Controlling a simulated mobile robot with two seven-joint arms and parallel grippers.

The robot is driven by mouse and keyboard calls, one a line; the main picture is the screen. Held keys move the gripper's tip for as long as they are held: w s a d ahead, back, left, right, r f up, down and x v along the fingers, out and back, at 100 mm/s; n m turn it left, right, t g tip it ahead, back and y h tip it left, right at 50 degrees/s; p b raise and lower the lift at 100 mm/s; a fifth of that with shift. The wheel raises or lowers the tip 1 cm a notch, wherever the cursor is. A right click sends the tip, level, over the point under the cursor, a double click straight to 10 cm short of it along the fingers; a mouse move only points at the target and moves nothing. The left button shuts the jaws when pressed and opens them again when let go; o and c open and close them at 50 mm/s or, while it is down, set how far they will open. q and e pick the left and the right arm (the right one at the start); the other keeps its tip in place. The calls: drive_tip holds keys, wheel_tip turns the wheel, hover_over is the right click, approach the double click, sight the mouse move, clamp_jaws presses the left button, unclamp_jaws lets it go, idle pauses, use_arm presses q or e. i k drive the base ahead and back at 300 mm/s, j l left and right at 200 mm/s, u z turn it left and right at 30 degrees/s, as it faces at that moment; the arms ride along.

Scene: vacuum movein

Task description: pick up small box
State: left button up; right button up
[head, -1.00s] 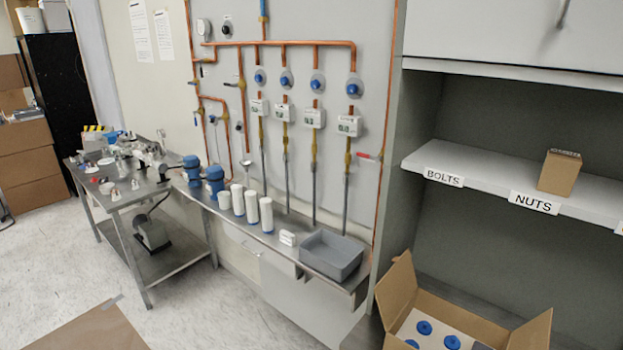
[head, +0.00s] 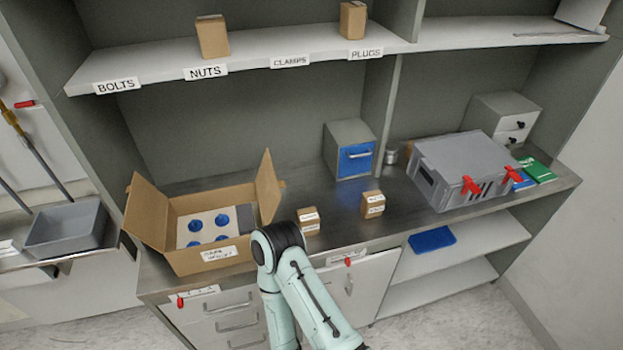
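Two small brown boxes with white labels stand on the dark counter: one small box (head: 309,216) just right of the large open carton, another small box (head: 373,203) farther right, near the counter's front edge. Two more small brown boxes stand on the shelf above: one box (head: 212,38) behind the NUTS label and one box (head: 353,20) behind the PLUGS label. One of my arms shows at the bottom middle, its dark joint just below and left of the nearer counter box. Neither gripper is in view.
A large open carton (head: 153,219) with blue-capped items stands on the counter's left part. A blue-fronted drawer box (head: 354,157) stands at the back. A grey case (head: 435,186) with red latches is on the right. Counter space between the small boxes is clear.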

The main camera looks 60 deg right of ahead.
sight(373, 204)
drive_tip(key=z, duration=2.5)
